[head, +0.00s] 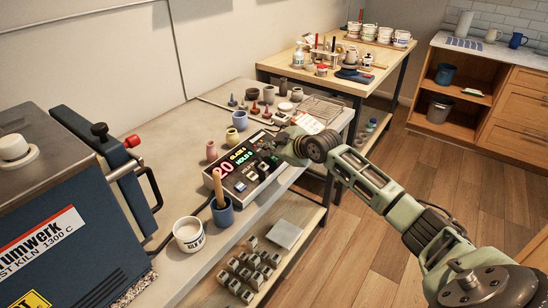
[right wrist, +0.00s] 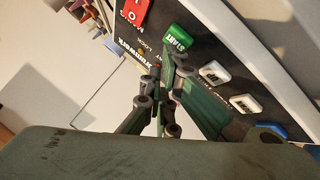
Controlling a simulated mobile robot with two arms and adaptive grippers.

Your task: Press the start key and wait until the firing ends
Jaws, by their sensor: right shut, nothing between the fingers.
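The kiln controller (head: 232,188) is a dark box on the grey workbench, with a lit display. The display shows a red number that seems to read 20, "GLAZE 6" in yellow and "HOLD 5" in green. In the right wrist view the green START key (right wrist: 178,38) shows on its panel. My right gripper (right wrist: 168,62) is shut and empty, its tips right beside the START key; I cannot tell whether they touch it. In the head view the right gripper (head: 266,156) covers part of the panel. The blue kiln (head: 60,215) stands at left. My left gripper is not in view.
A red key (right wrist: 136,14) and white keys (right wrist: 213,73) flank START. A blue cup (head: 222,213) with a wooden tool and a white mug (head: 188,235) stand near the controller. Open floor is at right.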

